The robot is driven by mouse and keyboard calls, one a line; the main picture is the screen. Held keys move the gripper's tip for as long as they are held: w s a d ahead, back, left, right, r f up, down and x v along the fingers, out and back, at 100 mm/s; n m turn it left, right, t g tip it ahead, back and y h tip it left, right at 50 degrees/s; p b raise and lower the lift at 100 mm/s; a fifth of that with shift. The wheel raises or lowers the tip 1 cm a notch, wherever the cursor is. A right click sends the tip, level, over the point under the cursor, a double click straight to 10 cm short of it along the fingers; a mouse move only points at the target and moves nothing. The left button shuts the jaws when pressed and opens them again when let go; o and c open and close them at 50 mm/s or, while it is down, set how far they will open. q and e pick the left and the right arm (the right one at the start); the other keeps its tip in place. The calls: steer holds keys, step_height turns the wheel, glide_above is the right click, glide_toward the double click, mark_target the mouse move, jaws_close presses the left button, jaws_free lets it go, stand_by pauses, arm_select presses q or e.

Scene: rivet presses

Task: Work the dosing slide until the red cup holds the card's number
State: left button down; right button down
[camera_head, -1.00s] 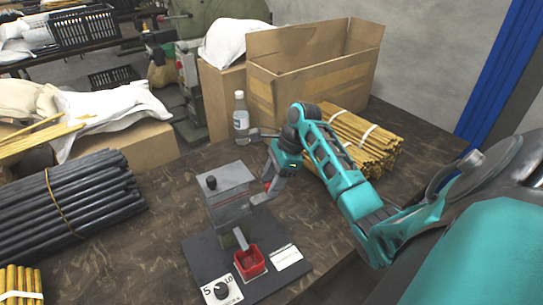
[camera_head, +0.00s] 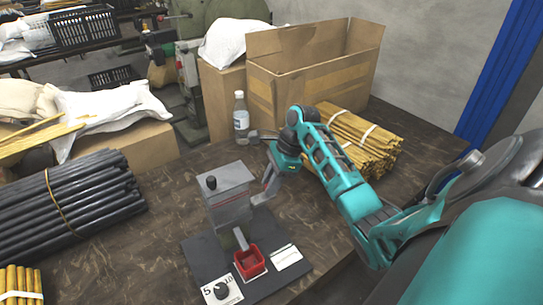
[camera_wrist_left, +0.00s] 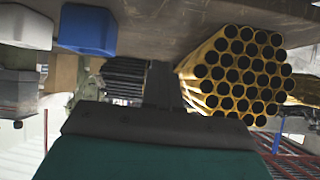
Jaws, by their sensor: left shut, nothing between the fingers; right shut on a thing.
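The grey dosing box (camera_head: 229,192) with a black knob on top stands on a dark base plate (camera_head: 207,262). A short chute (camera_head: 240,238) slopes from it towards the red cup (camera_head: 247,268) in front; I cannot make out the cup's contents. A white card (camera_head: 286,257) lies right of the cup, its print too small to read. My right gripper (camera_head: 260,198) is shut at the box's right side, on the dosing slide, whose handle the fingers hide. My left gripper (camera_wrist_left: 162,88) shows only in the left wrist view, dark, shut and empty, away from the box.
A dial plate (camera_head: 222,291) marked 5 and 10 sits at the base's front. Black tubes (camera_head: 70,205) lie left. Bare table surrounds the base.

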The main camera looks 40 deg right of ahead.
mark_target(259, 199)
steer(key=shift+w+a, duration=0.2)
steer(key=shift+a, duration=0.8)
steer(key=shift+w+a, duration=0.2)
steer(key=shift+a, duration=0.75)
steer(key=c, duration=0.9)
jaws_free()
steer(key=shift+c, duration=0.2)
steer(key=shift+r, duration=0.1)
steer(key=v, duration=1.2)
steer(key=shift+d+r, duration=0.15)
steer(key=shift+r, duration=0.2)
steer(key=shift+s, duration=0.1)
